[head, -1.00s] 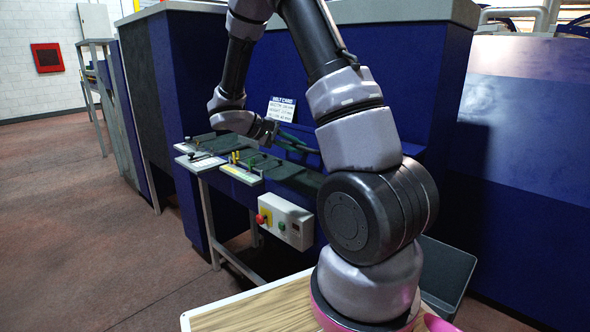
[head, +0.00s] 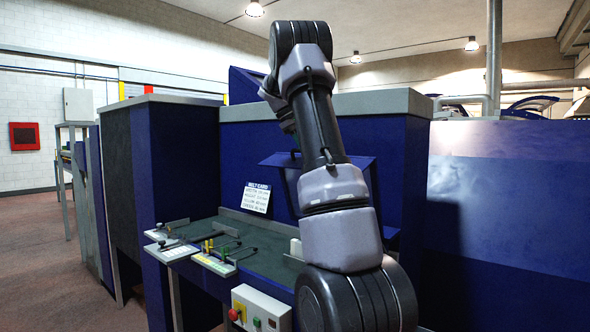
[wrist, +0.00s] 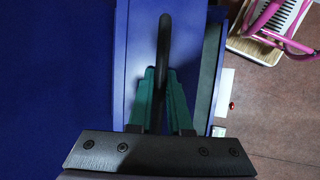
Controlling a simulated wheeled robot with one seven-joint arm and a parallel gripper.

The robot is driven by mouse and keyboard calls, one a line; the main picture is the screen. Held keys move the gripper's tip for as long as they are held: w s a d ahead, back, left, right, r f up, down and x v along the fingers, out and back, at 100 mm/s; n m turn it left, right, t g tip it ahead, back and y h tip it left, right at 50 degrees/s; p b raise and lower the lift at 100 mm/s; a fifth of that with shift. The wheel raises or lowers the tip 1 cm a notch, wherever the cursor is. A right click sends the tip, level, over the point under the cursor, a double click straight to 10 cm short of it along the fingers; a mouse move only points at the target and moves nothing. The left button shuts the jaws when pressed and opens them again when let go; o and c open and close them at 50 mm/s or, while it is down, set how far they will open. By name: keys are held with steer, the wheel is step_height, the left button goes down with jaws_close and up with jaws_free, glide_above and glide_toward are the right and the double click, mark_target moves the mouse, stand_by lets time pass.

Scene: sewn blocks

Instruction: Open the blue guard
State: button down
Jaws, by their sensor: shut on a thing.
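The blue guard (head: 365,165) shows in the head view as a blue panel jutting out from the machine front, partly hidden behind my arm. In the wrist view its blue face (wrist: 133,45) fills the centre, with a curved black handle (wrist: 165,40) standing off it. My gripper (wrist: 160,85) has green fingers on both sides of that handle and is shut on it.
Below the guard is a dark work surface with small clamps (head: 215,247) and a white notice card (head: 257,197). A control box (head: 260,310) with a red button hangs at the front.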

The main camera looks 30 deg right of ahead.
steer(key=shift+w+d+r, duration=0.3)
steer(key=shift+d+r, duration=0.1)
steer(key=shift+d, duration=0.5)
steer(key=shift+w+d+r, duration=0.35)
steer(key=shift+d, duration=0.5)
steer(key=shift+w+d+r, duration=0.3)
steer(key=shift+d+r, duration=0.1)
steer(key=shift+d, duration=0.5)
steer(key=c, duration=1.1)
jaws_free()
steer(key=v, duration=1)
steer(key=shift+w+a+r, duration=0.15)
steer(key=shift+r, duration=0.2)
